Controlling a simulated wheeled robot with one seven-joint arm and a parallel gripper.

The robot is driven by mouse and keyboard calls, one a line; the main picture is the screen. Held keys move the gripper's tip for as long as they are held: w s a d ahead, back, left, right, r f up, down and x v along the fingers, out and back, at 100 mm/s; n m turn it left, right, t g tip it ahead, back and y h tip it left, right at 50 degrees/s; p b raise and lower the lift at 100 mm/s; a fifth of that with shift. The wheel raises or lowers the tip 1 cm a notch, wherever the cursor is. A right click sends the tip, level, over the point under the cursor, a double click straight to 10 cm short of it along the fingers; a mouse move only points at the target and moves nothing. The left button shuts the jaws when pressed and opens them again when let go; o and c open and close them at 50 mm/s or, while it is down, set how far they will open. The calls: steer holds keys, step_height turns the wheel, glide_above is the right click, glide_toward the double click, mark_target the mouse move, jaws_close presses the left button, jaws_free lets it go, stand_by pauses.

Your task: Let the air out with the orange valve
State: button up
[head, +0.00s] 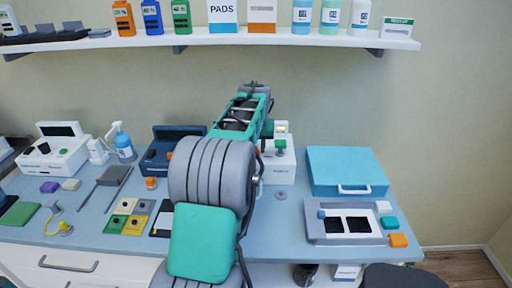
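My arm rises through the middle of the view, its teal forearm tilted up and away over the back of the table. My gripper's fingers do not show; the arm hides them. Behind the arm stands a white device (280,172) with a dark label and small upright parts on top, partly covered by the arm. I cannot clearly make out an orange valve on it. A small orange-topped piece (151,183) sits on the table left of the arm, and an orange block (398,240) sits at the front right; I cannot tell that either is the valve.
A blue case (346,168) and a grey tray (345,238) with dark pads are on the right. A dark blue device (165,155), spray bottle (123,143) and white device (50,157) stand on the left. A shelf (300,38) with bottles spans above.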

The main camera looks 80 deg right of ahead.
steer(key=shift+r, duration=0.1)
steer(key=v, duration=0.7)
steer(key=shift+a+r+b, duration=0.2)
steer(key=shift+r+b, duration=0.1)
steer(key=shift+b, duration=0.05)
